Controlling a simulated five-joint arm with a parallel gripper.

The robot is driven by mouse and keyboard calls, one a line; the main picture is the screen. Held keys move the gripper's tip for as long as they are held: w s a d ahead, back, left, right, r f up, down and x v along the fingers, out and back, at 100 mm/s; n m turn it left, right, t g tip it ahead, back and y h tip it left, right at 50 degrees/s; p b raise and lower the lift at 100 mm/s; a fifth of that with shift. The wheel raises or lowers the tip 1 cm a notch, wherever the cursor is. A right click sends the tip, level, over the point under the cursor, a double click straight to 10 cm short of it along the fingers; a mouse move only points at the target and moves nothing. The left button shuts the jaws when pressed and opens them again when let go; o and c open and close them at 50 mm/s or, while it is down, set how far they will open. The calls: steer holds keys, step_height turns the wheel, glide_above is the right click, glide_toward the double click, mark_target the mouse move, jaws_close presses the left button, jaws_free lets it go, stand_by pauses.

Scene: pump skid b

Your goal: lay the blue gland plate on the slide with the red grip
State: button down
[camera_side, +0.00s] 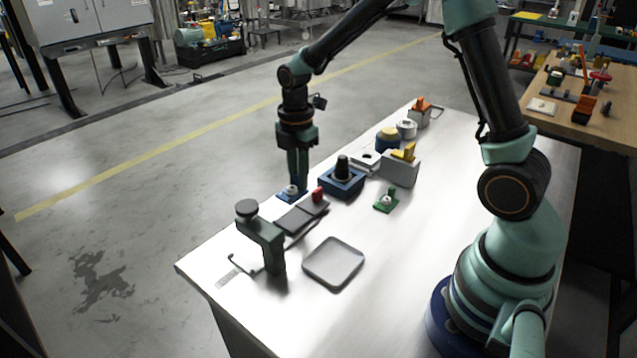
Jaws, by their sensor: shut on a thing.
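The blue gland plate (285,197), a small flat blue plate with a pale raised middle, is at the table's far left edge. My gripper (294,188) points straight down and is shut on it, hiding part of it. I cannot tell whether the plate touches the table or is held just above it. The slide (295,217) is a long dark grey bar just in front of the plate. Its red grip (318,194) stands at its right end. The top of the slide looks bare.
A dark green post clamp (268,245) stands at the slide's left end. A blue block with a black knob (343,178) is close on the right. A green plate (386,203), a grey block with a yellow lever (400,168) and an empty grey tray (333,280) are nearby. The table's front is clear.

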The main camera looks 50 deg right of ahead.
mark_target(300, 214)
steer(key=shift+f, duration=3.3)
steer(key=shift+f, duration=0.2)
steer(key=c, duration=0.8)
jaws_free()
steer(key=shift+r, duration=0.1)
